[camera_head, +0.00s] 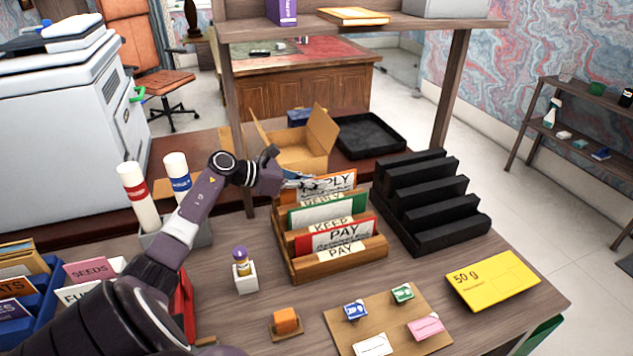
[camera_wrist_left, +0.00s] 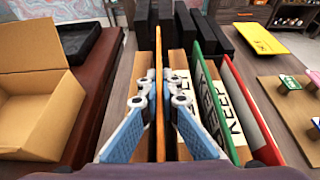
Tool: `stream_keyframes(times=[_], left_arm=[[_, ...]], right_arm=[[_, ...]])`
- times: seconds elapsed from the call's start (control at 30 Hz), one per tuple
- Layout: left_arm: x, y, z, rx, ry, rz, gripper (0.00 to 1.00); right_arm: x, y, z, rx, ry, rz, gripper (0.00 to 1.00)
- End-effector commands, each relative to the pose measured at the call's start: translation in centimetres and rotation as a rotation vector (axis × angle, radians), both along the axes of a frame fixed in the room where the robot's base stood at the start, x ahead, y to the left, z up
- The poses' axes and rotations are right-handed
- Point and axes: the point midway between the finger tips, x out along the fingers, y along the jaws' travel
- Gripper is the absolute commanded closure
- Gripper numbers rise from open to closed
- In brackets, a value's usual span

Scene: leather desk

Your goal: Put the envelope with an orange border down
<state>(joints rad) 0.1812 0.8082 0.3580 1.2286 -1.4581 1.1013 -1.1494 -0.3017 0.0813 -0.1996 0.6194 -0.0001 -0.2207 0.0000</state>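The envelope with an orange border (camera_head: 336,181) stands upright at the rearmost section of the wooden sorter (camera_head: 345,267), behind the REPLY label. Its lower edge is hidden, so I cannot tell whether it rests on the slot floor. In the left wrist view the envelope (camera_wrist_left: 159,120) shows edge-on between my blue fingers. My left gripper (camera_head: 300,182) is at its upper left part, and the fingers appear closed on it from both sides. The left gripper also shows in the wrist view (camera_wrist_left: 160,88). My right gripper is not in view.
A green-bordered envelope (camera_head: 325,213) and a red-bordered one (camera_head: 336,235) stand in front in the sorter. A black stepped rack (camera_head: 440,227) is at the right, an open cardboard box (camera_head: 300,150) behind. A yellow envelope (camera_head: 491,280) lies on the desk's right side.

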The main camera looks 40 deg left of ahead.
Motion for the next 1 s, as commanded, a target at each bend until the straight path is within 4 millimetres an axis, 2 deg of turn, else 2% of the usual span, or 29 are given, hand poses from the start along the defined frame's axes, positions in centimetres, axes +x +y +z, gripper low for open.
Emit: stream_keyframes(times=[0.33,0.4,0.5,0.77,0.9,1.0], left_arm=[[0.0,0.1,-0.4,0.002,-0.001,0.000,1.00],[0.0,0.0,-0.2,0.001,-0.001,0.001,0.89],[0.0,0.0,-0.2,0.001,-0.001,0.001,0.78],[0.0,0.0,-0.1,0.001,0.000,0.000,0.78],[0.0,0.0,0.4,0.000,-0.001,0.000,0.78],[-1.2,0.7,0.3,0.006,0.002,0.000,0.78]], right_arm=[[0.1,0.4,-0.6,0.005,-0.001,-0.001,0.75],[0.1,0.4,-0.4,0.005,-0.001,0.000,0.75],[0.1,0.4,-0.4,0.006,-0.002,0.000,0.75],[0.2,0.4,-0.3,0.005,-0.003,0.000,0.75],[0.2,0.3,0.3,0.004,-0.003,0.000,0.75],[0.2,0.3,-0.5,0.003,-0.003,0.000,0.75]])
